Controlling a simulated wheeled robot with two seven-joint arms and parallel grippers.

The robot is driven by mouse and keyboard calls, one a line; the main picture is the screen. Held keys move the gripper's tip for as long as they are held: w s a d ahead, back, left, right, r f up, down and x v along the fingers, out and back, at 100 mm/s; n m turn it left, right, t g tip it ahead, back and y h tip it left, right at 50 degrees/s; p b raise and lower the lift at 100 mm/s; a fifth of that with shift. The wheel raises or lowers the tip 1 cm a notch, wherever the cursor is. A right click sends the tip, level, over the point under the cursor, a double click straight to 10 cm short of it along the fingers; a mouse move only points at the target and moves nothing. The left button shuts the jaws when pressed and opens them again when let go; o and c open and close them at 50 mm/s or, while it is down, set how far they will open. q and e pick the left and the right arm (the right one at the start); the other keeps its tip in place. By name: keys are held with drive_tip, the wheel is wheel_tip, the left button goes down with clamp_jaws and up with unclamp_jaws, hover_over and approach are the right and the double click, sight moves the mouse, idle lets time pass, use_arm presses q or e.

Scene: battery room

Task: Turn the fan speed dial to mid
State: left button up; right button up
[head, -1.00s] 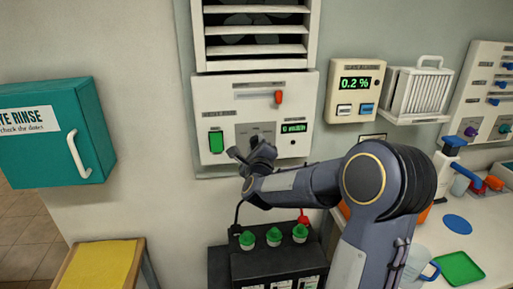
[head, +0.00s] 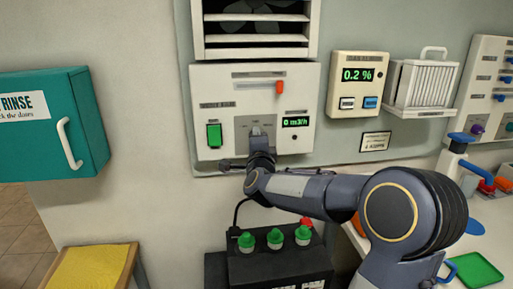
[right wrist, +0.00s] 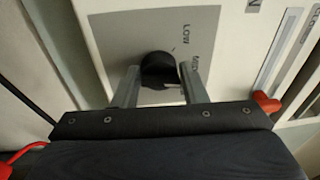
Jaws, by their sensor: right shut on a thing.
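The fan speed dial (right wrist: 158,68) is a round black knob on a grey plate (right wrist: 112,45) of the white wall panel (head: 235,85). In the right wrist view the printed word LOW and part of a second label show beside it. My right gripper (right wrist: 159,84) has one finger on each side of the knob and is shut on it. In the head view my right gripper (head: 259,138) is at the grey plate and covers most of the dial. The knob's pointer setting is not clear. My left gripper is not in view.
The panel has a green switch (head: 214,135), an orange lever (head: 280,87) and a green-lit display (head: 295,122). A louvred fan vent (head: 257,25) is above. A black battery (head: 270,265) with green caps stands below. A 0.2 % meter (head: 357,84) is to the right.

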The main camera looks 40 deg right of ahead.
drive_tip(key=shift+f+n+b, duration=0.3)
drive_tip(key=shift+n, duration=0.6)
drive_tip(key=o, duration=0.9)
drive_tip(key=shift+r, duration=0.1)
drive_tip(key=shift+s, duration=0.1)
drive_tip(key=b+v, duration=0.1)
drive_tip(key=v, duration=0.6)
drive_tip(key=shift+s+a, duration=0.2)
drive_tip(key=shift+s, duration=0.1)
